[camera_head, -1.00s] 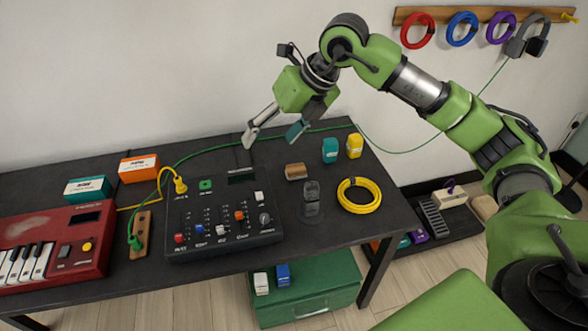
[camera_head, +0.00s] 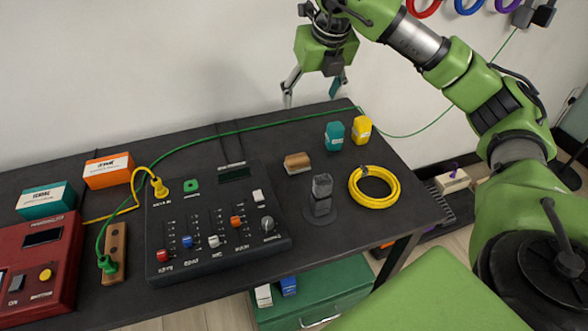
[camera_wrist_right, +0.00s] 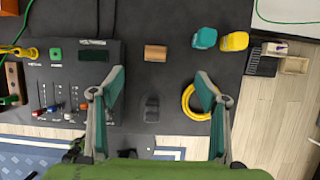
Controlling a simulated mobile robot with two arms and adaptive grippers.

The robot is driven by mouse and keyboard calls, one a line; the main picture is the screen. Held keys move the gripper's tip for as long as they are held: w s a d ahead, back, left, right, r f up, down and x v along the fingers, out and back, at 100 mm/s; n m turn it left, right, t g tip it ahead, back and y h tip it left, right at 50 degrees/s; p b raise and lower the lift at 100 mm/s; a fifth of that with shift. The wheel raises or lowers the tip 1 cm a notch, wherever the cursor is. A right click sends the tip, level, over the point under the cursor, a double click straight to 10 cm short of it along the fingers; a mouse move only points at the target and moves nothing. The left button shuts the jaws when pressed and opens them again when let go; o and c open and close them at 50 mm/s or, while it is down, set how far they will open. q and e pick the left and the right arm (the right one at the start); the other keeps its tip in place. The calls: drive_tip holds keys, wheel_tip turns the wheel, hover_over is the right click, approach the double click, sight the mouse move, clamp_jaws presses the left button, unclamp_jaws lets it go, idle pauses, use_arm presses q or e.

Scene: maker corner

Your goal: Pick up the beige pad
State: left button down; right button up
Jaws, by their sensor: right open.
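My right gripper (camera_head: 312,92) is open and empty, above the table's back edge near the wall. Its two fingers (camera_wrist_right: 158,85) are spread wide in the right wrist view, well left of the pad. My left gripper is not in view.
The black table (camera_head: 330,240) holds a mixer (camera_head: 213,220), a brown block (camera_head: 297,162), teal (camera_head: 334,135) and yellow (camera_head: 361,130) containers, and a yellow cable coil (camera_head: 374,187). A cream box (camera_head: 452,180) stands near the pad. A green cable (camera_head: 430,130) hangs along the wall.

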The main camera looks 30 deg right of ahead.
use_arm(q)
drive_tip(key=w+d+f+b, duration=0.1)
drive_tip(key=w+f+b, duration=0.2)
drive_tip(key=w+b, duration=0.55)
use_arm(e)
drive_tip(key=b, duration=0.1)
approach(298, 158)
drive_tip(key=v, duration=0.4)
drive_tip(key=x, duration=0.3)
drive_tip(key=b+x, duration=0.1)
drive_tip(key=x, duration=0.5)
drive_tip(key=shift+s+d+b, duration=0.15)
drive_tip(key=shift+d+b, duration=0.1)
drive_tip(key=shift+b, duration=0.1)
drive_tip(key=x, duration=0.4)
drive_tip(key=shift+w+a+f, duration=0.2)
drive_tip(key=shift+w+a, duration=0.05)
drive_tip(key=shift+a, duration=0.1)
drive_tip(key=shift+w+f, duration=0.1)
drive_tip(key=shift+f, duration=0.25)
drive_tip(key=shift+d, duration=0.1)
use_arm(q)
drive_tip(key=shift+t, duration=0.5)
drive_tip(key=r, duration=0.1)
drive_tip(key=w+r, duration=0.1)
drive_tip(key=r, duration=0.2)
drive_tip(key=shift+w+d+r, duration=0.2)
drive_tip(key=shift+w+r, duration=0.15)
use_arm(e)
drive_tip(key=c, duration=1.2)
